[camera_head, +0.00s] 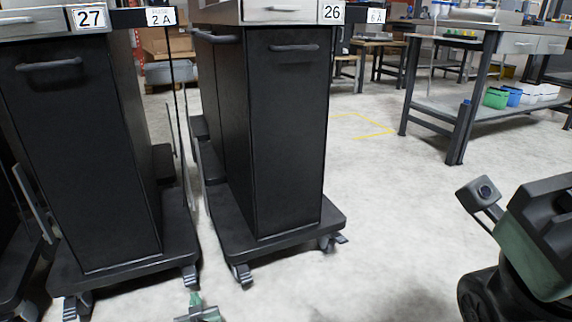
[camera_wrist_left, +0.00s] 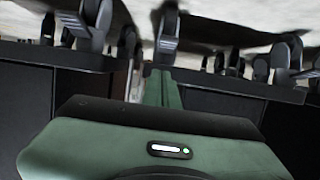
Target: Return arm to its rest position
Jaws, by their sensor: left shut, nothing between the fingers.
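My left gripper (camera_head: 198,310) shows only in part at the bottom edge of the head view, low in front of the two black carts. In the left wrist view its green housing fills the bottom, and its green fingers (camera_wrist_left: 161,88) point away, closed together with nothing between them. My right arm (camera_head: 530,240) comes in at the lower right of the head view, with a small camera on a bracket; I cannot make out its fingers.
Cart 27 (camera_head: 98,175) and cart 26 (camera_head: 285,140) stand at left and centre on wheeled bases. A workbench (camera_head: 470,110) with bins on its lower shelf stands at right. The concrete floor (camera_head: 390,200) between cart 26 and the bench is clear.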

